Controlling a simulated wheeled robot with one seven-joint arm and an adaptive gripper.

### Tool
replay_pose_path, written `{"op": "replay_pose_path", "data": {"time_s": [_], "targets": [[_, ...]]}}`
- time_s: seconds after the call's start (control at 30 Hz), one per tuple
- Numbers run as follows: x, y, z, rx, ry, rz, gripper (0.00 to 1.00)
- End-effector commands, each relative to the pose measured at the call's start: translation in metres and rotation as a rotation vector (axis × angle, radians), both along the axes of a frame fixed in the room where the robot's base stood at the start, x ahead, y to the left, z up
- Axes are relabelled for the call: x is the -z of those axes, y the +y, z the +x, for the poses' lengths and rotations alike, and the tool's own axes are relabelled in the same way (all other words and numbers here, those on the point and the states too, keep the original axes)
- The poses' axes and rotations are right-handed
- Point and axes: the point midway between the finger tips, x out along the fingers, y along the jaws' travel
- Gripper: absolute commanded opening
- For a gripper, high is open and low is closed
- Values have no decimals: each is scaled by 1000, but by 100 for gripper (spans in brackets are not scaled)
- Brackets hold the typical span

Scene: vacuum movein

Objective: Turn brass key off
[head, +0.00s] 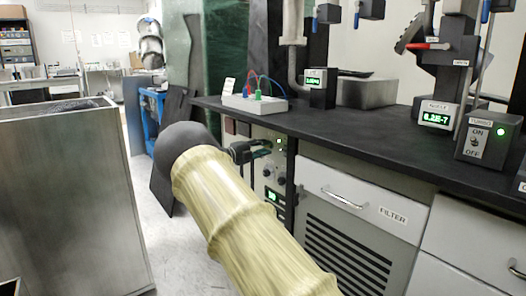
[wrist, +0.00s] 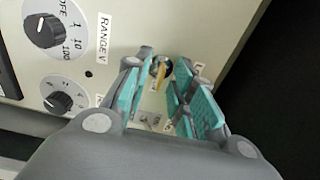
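The brass key (wrist: 160,72) sits in a round lock on a beige control panel (wrist: 115,15). In the wrist view it shows between the teal-padded fingertips of my gripper (wrist: 162,66). The fingers are apart, one on each side of the key, with a visible gap. I cannot tell how close the tips are to the panel. In the head view my gripper (head: 250,150) is at the panel (head: 270,188) under the black bench, and the key is hidden or too small to make out.
Two black knobs, a larger one (wrist: 45,32) and a smaller one (wrist: 57,103), lie left of the key. The black bench top (head: 370,128) overhangs the panel. A filter drawer (head: 355,195) is to its right. A steel bin (head: 65,200) stands at left, with floor between.

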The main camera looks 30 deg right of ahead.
Motion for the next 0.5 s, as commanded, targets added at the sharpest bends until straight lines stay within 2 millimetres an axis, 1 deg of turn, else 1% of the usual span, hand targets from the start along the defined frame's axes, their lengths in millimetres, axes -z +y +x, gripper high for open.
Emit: {"op": "replay_pose_path", "data": {"time_s": [0.3, 0.43, 0.5], "targets": [[0, -2, 0, 0, 0, 0, 25], [0, -2, 0, 0, 0, 0, 1], [0, -2, 0, 0, 0, 0, 0]]}}
